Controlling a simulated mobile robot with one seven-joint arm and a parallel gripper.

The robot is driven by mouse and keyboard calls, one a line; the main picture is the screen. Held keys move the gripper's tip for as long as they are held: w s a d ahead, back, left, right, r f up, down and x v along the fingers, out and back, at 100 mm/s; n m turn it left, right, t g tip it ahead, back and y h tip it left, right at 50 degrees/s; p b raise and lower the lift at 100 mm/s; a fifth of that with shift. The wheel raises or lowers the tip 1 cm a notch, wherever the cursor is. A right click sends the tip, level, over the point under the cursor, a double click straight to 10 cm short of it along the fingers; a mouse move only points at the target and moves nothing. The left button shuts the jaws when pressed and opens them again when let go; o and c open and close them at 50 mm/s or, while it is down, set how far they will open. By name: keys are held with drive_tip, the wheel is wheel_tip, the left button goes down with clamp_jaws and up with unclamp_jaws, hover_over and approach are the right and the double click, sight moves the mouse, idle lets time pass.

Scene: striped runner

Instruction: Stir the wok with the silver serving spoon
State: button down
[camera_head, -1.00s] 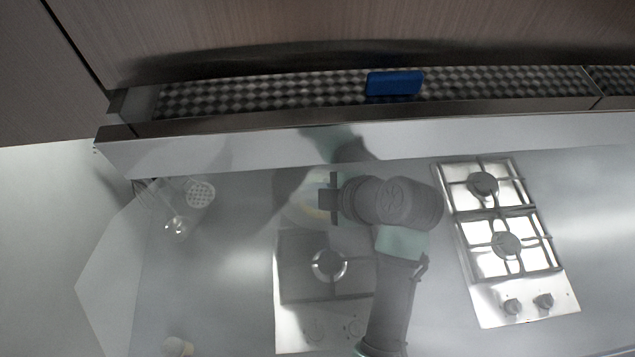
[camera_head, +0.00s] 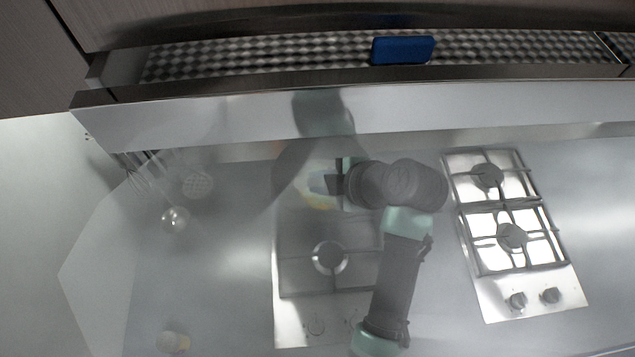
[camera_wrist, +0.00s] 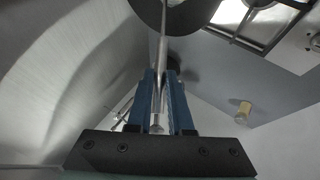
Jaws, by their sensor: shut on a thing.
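My gripper (camera_wrist: 159,98) is shut on the silver serving spoon (camera_wrist: 162,52), whose thin metal handle runs between the blue fingers and away from them. A dark round shape, apparently the wok (camera_wrist: 202,14), is cut off at the top of the wrist view. The spoon's far end reaches toward it; whether it touches cannot be told. In the head view my gripper (camera_head: 335,178) is over the back of the left hob, seen hazily through the hood. A faint round patch with yellowish colours lies beside it, and the spoon cannot be made out there.
The left hob (camera_head: 297,318) has a bare front burner. The right hob (camera_head: 485,295) is empty. A skimmer (camera_head: 198,183) and a ladle (camera_head: 175,218) hang at the left. A small jar (camera_head: 173,343) stands front left. A blue box (camera_head: 403,50) lies on the hood.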

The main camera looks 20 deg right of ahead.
wheel_tip(320, 180, down, 5)
drive_tip(key=w+d+b, duration=0.2)
drive_tip(key=b, duration=0.3)
drive_tip(key=shift+w+d, duration=0.25)
drive_tip(key=shift+d, duration=0.05)
drive_tip(key=shift+b, duration=0.3)
idle(0.6)
